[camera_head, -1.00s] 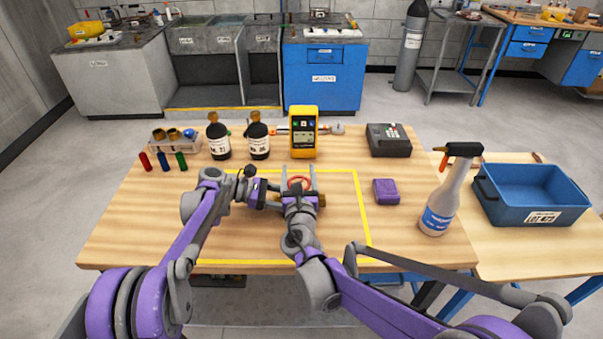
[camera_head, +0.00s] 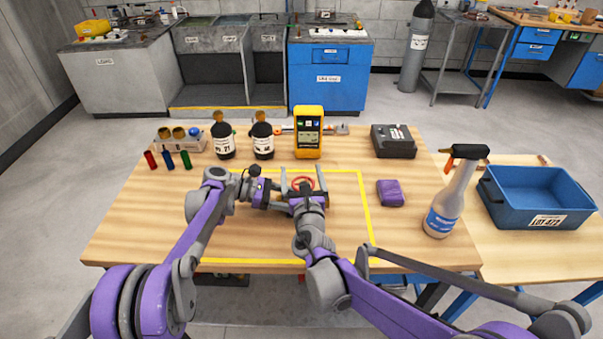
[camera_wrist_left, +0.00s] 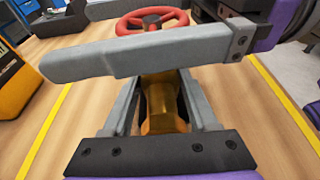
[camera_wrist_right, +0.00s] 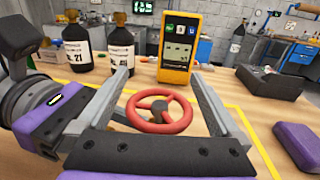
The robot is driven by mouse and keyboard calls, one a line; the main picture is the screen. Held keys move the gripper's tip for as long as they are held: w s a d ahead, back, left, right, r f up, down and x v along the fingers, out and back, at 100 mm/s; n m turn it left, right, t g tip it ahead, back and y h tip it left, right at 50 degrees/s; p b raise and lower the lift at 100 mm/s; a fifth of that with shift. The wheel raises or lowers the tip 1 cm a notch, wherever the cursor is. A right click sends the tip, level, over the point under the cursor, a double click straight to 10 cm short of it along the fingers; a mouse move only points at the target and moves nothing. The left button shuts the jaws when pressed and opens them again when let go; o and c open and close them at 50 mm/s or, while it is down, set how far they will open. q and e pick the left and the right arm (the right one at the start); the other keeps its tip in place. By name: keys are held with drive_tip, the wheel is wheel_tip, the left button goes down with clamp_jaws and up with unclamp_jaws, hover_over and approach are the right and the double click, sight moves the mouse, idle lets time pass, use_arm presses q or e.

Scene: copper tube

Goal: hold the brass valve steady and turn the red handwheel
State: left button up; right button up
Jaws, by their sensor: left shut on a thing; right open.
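The brass valve (camera_wrist_left: 165,105) is between my left gripper's fingers, shut on its body; in the head view it is mostly hidden by the grippers. My left gripper (camera_head: 284,191) reaches in from the left, low over the table. The red handwheel (camera_wrist_right: 160,128) is on the valve, its rim facing up; it also shows in the left wrist view (camera_wrist_left: 152,14). My right gripper (camera_head: 302,177) is open, with one finger on each side of the handwheel. I cannot tell whether either finger touches the rim.
Behind the valve stand two dark bottles (camera_head: 263,145) and a yellow meter (camera_head: 308,142). A purple block (camera_head: 390,193) and a spray bottle (camera_head: 444,214) are to the right. Yellow tape (camera_head: 366,215) outlines the work area. A blue bin (camera_head: 533,198) stands far right.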

drive_tip(key=s+d, duration=0.1)
drive_tip(key=s, duration=1)
drive_tip(key=shift+s+d, duration=0.2)
drive_tip(key=shift+s, duration=0.2)
drive_tip(key=shift+a, duration=0.1)
drive_tip(key=w+m+h, duration=0.1)
drive_tip(key=w+h, duration=0.1)
drive_tip(key=w, duration=0.1)
drive_tip(key=w+m+h, duration=0.2)
drive_tip(key=w, duration=0.2)
drive_tip(key=w+m+h, duration=0.1)
drive_tip(key=w+h, duration=0.1)
drive_tip(key=w, duration=0.2)
drive_tip(key=shift+h, duration=0.4)
drive_tip(key=c, duration=1.3)
